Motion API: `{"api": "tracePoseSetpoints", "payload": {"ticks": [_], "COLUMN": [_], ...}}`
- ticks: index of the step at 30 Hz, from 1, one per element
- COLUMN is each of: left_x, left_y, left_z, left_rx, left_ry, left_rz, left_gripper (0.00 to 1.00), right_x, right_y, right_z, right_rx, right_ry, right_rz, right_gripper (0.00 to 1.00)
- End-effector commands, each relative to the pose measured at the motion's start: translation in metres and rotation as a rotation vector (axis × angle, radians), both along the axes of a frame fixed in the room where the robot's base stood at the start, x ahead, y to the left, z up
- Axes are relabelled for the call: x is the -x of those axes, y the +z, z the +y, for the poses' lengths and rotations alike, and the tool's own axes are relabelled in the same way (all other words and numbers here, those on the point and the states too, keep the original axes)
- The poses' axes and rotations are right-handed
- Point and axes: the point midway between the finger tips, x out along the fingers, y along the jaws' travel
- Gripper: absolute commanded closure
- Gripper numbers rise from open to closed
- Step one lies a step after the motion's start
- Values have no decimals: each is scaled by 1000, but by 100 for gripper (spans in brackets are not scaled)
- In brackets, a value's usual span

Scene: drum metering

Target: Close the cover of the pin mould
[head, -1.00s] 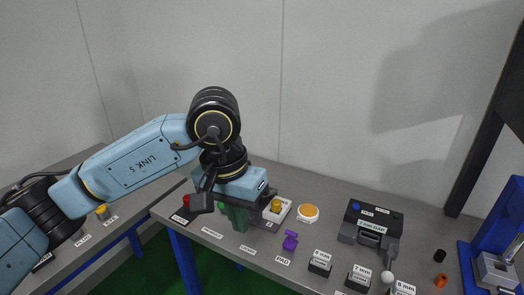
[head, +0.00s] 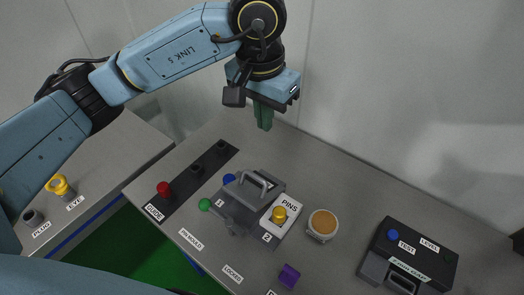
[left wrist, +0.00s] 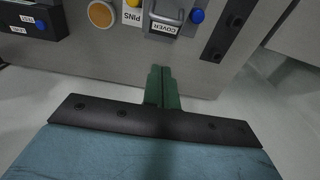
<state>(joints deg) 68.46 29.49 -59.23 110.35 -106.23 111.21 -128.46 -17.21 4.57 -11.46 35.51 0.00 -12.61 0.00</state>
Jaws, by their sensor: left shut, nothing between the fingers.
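The pin mould (head: 233,216) is a grey block near the middle of the table in the head view, beside a white PINS plate (head: 291,203) with a yellow knob. The cover also shows at the top of the left wrist view (left wrist: 164,31). My left gripper (head: 264,124) has green fingers pressed together, empty, raised behind and apart from the mould. My right gripper is out of view.
A green knob (head: 204,204) and a blue knob (head: 229,179) stand by the mould. A black strip with a red knob (head: 163,188) lies to the left. An orange-topped round dish (head: 322,224), a purple part (head: 289,276) and a black test case (head: 408,254) are to the right.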

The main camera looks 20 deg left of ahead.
Motion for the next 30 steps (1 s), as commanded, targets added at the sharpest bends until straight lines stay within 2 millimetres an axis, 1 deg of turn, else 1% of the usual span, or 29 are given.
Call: {"api": "tracePoseSetpoints", "payload": {"ticks": [1, 12, 16, 21, 30], "left_x": [1, -5, 8, 16, 18], "left_y": [-10, -88, -100, -111, -114], "left_z": [0, -2, 3, 6, 7], "left_rx": [-1, -1, -1, -1, -1], "left_ry": [1, 1, -1, 1, 1], "left_rz": [7, 6, 5, 2, 0], "left_gripper": [100, 100, 100, 100, 100], "right_x": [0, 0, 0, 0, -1], "right_y": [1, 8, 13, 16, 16], "right_z": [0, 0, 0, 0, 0], "right_rx": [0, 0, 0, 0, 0], "right_ry": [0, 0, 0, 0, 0], "right_rz": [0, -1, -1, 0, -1], "right_gripper": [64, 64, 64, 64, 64]}}
